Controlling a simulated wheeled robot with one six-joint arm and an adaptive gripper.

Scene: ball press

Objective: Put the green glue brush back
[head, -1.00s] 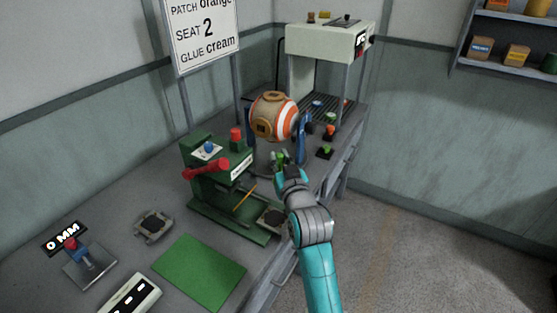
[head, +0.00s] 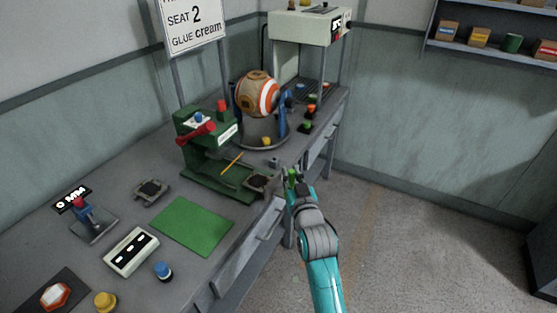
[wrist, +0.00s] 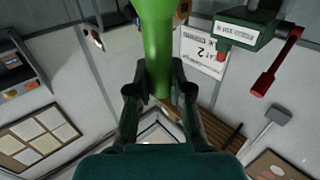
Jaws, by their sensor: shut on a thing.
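The green glue brush (wrist: 155,45) is held upright-looking between the fingers of my gripper (wrist: 152,88) in the wrist view, its far end running out of the top of the picture. In the head view my gripper (head: 291,182) is at the bench's front edge, right of the green press, with a bit of the green brush (head: 292,173) showing. A small green-topped item (head: 308,124) on a dark base stands on the bench farther back; I cannot tell whether it is the brush's place.
The orange, white and tan ball (head: 257,94) sits in its stand behind the gripper. The green press (head: 205,140) with a red lever is to the left. A red-topped item (head: 311,109) stands near the green one. Open floor (head: 410,230) lies to the right.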

